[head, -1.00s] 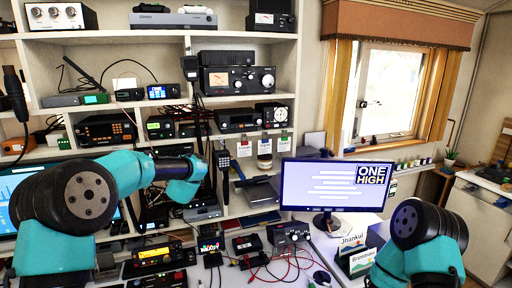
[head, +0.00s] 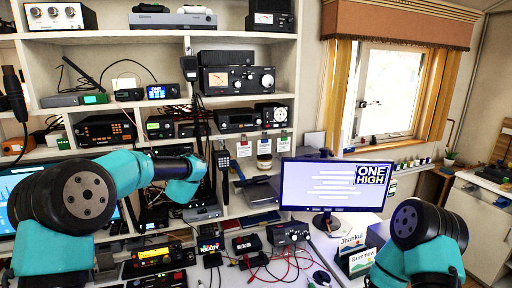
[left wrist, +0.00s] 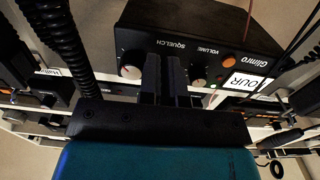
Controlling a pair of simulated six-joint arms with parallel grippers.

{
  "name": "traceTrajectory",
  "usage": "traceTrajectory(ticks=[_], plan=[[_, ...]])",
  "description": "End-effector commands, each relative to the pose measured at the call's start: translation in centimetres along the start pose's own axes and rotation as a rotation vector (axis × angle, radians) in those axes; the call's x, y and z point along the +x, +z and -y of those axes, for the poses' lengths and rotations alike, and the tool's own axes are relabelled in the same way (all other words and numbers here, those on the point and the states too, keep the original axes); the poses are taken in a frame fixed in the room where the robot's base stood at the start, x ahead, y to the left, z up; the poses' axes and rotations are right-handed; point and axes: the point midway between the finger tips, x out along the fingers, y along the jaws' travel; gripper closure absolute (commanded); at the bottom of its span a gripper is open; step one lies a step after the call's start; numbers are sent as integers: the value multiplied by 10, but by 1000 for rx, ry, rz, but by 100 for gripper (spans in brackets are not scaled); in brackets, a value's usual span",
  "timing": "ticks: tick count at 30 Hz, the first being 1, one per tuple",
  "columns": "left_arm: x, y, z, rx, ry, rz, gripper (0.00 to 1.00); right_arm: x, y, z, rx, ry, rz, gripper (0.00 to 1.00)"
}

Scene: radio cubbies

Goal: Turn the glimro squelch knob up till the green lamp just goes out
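The Glimro radio (left wrist: 205,42) is a dark box in the left wrist view, its lettering tilted and upside down. The words SQUELCH and VOLUME are on its front. My left gripper (left wrist: 165,62) is right at the front by the SQUELCH lettering, and its dark fingers cover part of the panel. A pale knob (left wrist: 130,72) shows left of the fingers. Another pale knob (left wrist: 198,83) is partly hidden at their right. I cannot tell whether the fingers hold a knob. A small green spot (left wrist: 220,78) shows near an orange button (left wrist: 228,62). My right gripper is out of view.
Shelves of radios (head: 238,120) stand close around my left arm. A coiled black cable (left wrist: 68,45) hangs left of the gripper. A monitor (head: 335,186) and red and black leads (head: 285,262) are on the desk.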

Motion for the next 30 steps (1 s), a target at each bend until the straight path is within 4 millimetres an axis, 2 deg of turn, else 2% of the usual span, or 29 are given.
traceTrajectory(ticks=[1,30], plan=[[8,-5,10,5,-10,-17,100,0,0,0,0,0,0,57],[7,-11,30,0,-19,-26,100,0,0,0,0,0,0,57]])
